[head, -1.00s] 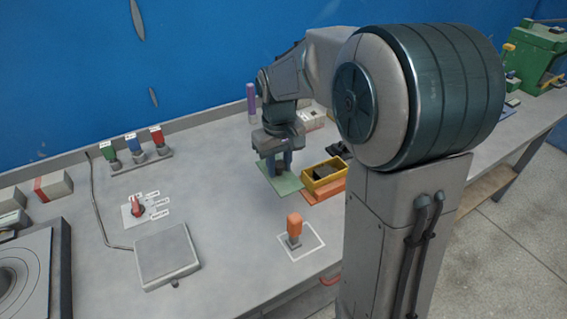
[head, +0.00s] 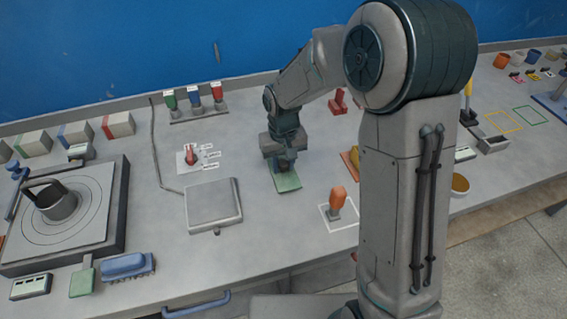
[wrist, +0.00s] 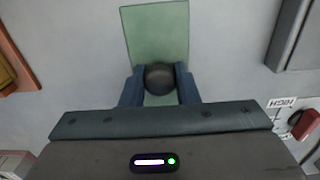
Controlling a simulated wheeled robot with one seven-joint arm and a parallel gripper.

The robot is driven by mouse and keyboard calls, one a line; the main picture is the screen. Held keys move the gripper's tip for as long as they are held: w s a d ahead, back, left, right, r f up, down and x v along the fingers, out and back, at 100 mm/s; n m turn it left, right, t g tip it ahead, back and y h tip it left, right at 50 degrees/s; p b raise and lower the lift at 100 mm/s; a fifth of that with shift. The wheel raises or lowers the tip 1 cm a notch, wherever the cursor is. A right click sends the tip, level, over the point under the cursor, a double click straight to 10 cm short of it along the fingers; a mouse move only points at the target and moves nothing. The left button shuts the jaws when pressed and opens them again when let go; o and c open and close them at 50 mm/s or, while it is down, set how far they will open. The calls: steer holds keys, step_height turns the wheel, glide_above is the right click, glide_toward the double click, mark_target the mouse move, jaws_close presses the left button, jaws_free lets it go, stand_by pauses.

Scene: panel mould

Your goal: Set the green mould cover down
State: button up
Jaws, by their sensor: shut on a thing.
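The green mould cover (head: 288,184) is a flat green plate in the middle of the head view, over the grey bench. In the wrist view the cover (wrist: 155,32) extends forward from between my fingers, with a dark round knob (wrist: 159,77) on it. My gripper (head: 284,166) is shut on this knob, its blue fingers on either side; the gripper also shows in the wrist view (wrist: 159,88). Bare grey bench lies around the cover. I cannot tell whether the cover touches the bench or hangs just above it.
A grey square plate (head: 213,203) lies left of the cover. A red rotary switch (head: 190,155) with labels is behind it. An orange-handled tool (head: 337,200) stands in a white outline to the right.

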steer(key=shift+f, duration=0.5)
steer(key=shift+f, duration=0.1)
steer(key=o, duration=1)
